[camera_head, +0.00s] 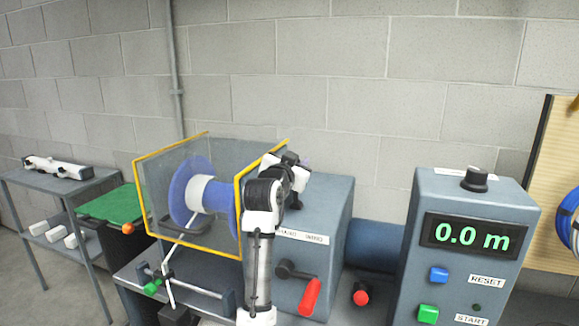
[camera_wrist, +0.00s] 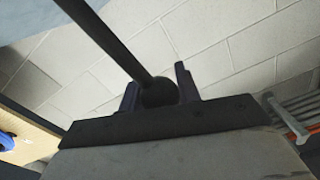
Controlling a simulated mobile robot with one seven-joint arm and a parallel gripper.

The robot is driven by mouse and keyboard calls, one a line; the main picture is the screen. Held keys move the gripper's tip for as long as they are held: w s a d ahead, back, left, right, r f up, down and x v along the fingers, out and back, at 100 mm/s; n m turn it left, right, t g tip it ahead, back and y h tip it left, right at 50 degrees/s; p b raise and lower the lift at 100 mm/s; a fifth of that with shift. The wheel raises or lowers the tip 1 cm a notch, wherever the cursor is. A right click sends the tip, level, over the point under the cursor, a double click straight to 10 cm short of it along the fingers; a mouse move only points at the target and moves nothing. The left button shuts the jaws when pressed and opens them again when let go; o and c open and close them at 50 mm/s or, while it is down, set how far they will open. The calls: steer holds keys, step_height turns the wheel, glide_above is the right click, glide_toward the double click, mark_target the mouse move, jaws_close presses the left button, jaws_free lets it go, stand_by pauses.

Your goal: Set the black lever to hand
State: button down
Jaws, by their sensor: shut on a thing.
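The black lever (camera_wrist: 112,40) crosses the wrist view as a dark rod from the top left, ending in a round black knob. My gripper (camera_wrist: 158,90) has its fingers on either side of that knob and is shut on it. In the head view my gripper (camera_head: 294,172) is above the top of the grey drive housing (camera_head: 330,215), beside the yellow-framed guard. There the lever is mostly hidden by my gripper and arm. A white label (camera_head: 303,236) on the housing's front is partly covered by my arm and too small to read surely.
A blue and white spool (camera_head: 200,193) stands behind the clear guard (camera_head: 150,200). A red-handled crank (camera_head: 309,296) and a red button (camera_head: 361,294) are low in front. The console (camera_head: 430,195) at right reads 0.0 m. A side table (camera_head: 100,183) stands at left.

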steer(key=shift+s+d+m, duration=0.15)
steer(key=shift+d+m, duration=0.25)
steer(key=c, duration=1)
jaws_free()
steer(key=shift+s+a+f+b, duration=0.1)
steer(key=shift+s+a+b, duration=0.05)
steer(key=shift+s+b, duration=0.2)
steer(key=b+v, duration=0.4)
steer(key=v, duration=0.9)
steer(key=shift+s, duration=0.1)
